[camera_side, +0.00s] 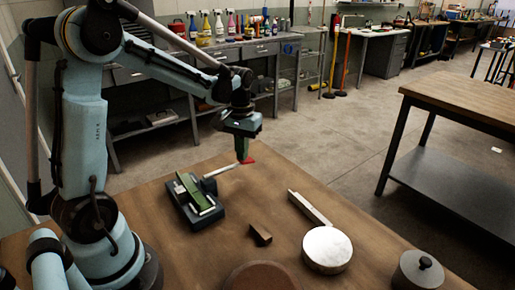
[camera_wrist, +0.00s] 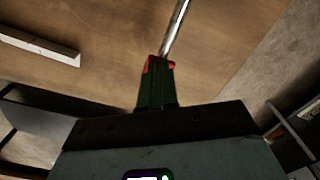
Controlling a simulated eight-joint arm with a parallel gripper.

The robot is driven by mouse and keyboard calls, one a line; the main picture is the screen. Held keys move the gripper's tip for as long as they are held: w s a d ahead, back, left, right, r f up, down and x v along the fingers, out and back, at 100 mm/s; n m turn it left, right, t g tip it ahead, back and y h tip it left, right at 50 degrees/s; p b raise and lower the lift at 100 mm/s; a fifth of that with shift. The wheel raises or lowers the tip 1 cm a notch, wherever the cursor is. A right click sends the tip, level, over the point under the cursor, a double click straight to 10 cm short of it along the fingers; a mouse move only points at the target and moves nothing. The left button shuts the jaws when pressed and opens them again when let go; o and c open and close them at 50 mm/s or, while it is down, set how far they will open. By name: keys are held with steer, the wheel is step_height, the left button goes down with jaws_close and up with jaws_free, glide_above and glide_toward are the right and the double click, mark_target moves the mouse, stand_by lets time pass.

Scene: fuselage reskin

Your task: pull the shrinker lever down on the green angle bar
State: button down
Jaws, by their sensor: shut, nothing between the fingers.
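The shrinker (camera_side: 193,216) is a dark block tool on the wooden table beside my arm's base. A green angle bar (camera_side: 188,190) lies along its top. Its silver lever (camera_side: 216,172) slants up to the right and ends in a red grip (camera_side: 247,160). The lever rod also shows in the wrist view (camera_wrist: 177,27). My gripper (camera_side: 243,158) is shut and empty, pointing down at the red grip. In the wrist view its green fingers (camera_wrist: 157,88) cover most of the red grip; I cannot tell whether they touch it. The shrinker's body is outside the wrist view.
A pale metal bar (camera_side: 310,208), a small dark block (camera_side: 260,235), a round white-topped disc (camera_side: 327,249) and a lidded grey pot (camera_side: 418,271) stand on the table (camera_side: 160,255). The wood right of the lever is clear. A second bench (camera_side: 465,100) stands apart.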

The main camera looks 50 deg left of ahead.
step_height(320, 180, up, 10)
stand_by(1.1)
steer(key=shift+f, duration=0.1)
stand_by(0.4)
steer(key=shift+f, duration=2.25)
stand_by(0.9)
steer(key=shift+f, duration=3.3)
steer(key=shift+r, duration=0.1)
step_height(320, 180, up, 11)
